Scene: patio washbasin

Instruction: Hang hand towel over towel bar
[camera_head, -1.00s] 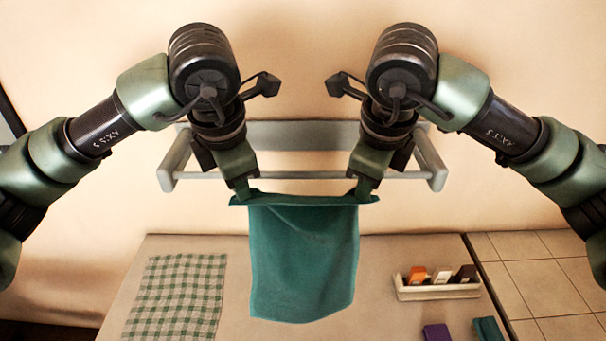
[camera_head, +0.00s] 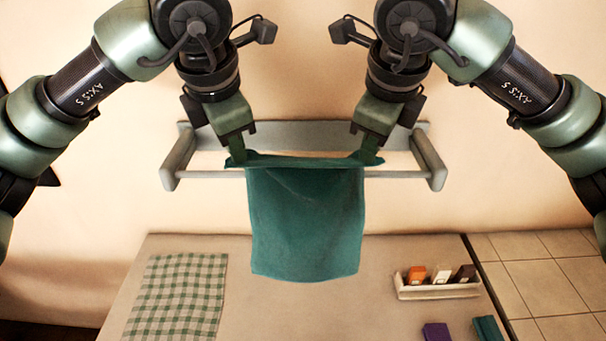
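The teal hand towel (camera_head: 305,220) hangs down from both grippers, its top edge stretched between them. My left gripper (camera_head: 237,158) is shut on its top left corner. My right gripper (camera_head: 369,157) is shut on its top right corner. The grey towel bar (camera_head: 205,174) runs between two brackets on the wall. The towel's top edge appears a little above the bar in the picture, and the towel covers the middle of the bar. Whether the towel touches the bar cannot be told.
Below is a counter (camera_head: 260,300) with a green checkered cloth (camera_head: 178,295) at left. A purple item (camera_head: 437,332) and a dark green item (camera_head: 487,329) lie near the front right.

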